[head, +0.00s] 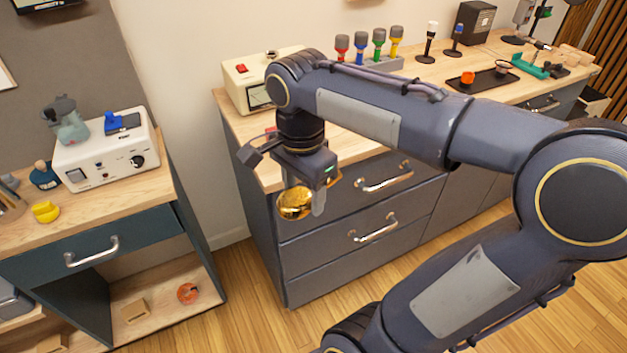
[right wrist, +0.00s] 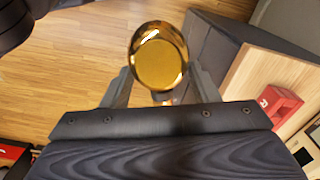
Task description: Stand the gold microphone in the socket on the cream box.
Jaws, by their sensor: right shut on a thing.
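My right gripper (head: 303,206) is shut on the gold microphone (head: 293,204) and holds it in the air in front of the grey drawers. In the right wrist view the microphone's round gold head (right wrist: 158,58) shows between the fingers; the rest of it is mostly hidden. The cream box (head: 236,88) stands on the left end of the wooden counter, behind and above the gripper. It has a red switch and a dark meter. My arm hides part of it, and I cannot clearly make out the socket. My left gripper is out of view.
Several coloured microphones (head: 379,40) stand in a grey rack at the back. A dark tray (head: 485,83) lies farther right. A red object (right wrist: 280,103) sits near the counter edge. A white device (head: 105,155) stands on the left cabinet. Open floor lies between the cabinets.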

